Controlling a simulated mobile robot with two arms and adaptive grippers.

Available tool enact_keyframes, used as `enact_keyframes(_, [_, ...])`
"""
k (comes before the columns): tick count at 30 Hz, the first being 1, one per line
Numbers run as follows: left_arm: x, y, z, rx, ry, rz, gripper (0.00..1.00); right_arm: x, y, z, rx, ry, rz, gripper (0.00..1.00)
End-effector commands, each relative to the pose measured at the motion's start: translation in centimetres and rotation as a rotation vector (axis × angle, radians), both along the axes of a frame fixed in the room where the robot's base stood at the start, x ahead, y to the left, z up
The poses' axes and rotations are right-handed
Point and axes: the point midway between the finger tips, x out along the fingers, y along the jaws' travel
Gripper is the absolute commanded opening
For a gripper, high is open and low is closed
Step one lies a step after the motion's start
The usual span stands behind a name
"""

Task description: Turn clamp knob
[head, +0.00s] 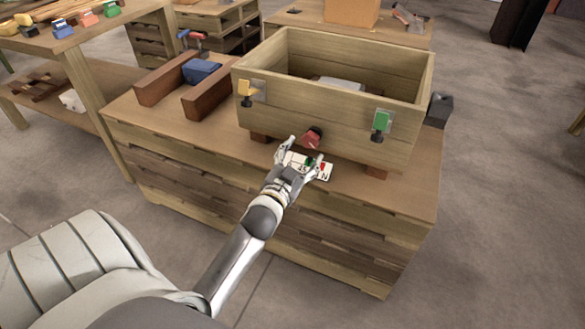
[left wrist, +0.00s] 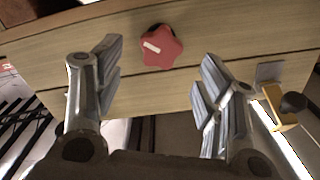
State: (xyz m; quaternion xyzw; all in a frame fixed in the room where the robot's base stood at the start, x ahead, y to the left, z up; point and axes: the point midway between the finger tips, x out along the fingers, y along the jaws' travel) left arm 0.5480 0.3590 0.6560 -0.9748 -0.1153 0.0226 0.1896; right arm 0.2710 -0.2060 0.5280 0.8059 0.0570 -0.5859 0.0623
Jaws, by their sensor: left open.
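A red star-shaped knob (head: 313,137) sticks out low on the front wall of a wooden box (head: 320,117); it also shows in the left wrist view (left wrist: 162,46) with a pale mark on it. My left gripper (head: 301,157) is open and empty in front of the box, just below the knob. In the left wrist view the knob appears beyond and between the spread fingers (left wrist: 158,75), apart from both. A yellow clamp (head: 246,89) with a dark knob and a green clamp (head: 382,121) sit on the box's front wall. My right gripper is not in view.
The box stands on a wooden workbench (head: 430,200). A white card (head: 326,173) with coloured marks lies below the knob, partly hidden by my gripper. Brown blocks (head: 165,80) with a blue item (head: 202,71) stand to the left. Open floor lies at right.

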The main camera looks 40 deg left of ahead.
Motion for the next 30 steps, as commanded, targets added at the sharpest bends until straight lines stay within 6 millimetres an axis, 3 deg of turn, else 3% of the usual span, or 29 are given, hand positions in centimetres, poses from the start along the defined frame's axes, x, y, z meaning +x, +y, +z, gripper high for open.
enact_keyframes(6, [-3.7,-0.9,-0.1,-0.001,0.003,0.001,0.64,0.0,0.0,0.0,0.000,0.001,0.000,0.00])
enact_keyframes(12, [-5.4,-1.3,0.0,0.000,0.000,0.000,0.64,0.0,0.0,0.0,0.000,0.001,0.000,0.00])
enact_keyframes(30, [-5.7,-1.3,0.0,0.001,-0.001,0.000,0.64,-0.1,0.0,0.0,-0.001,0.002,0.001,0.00])
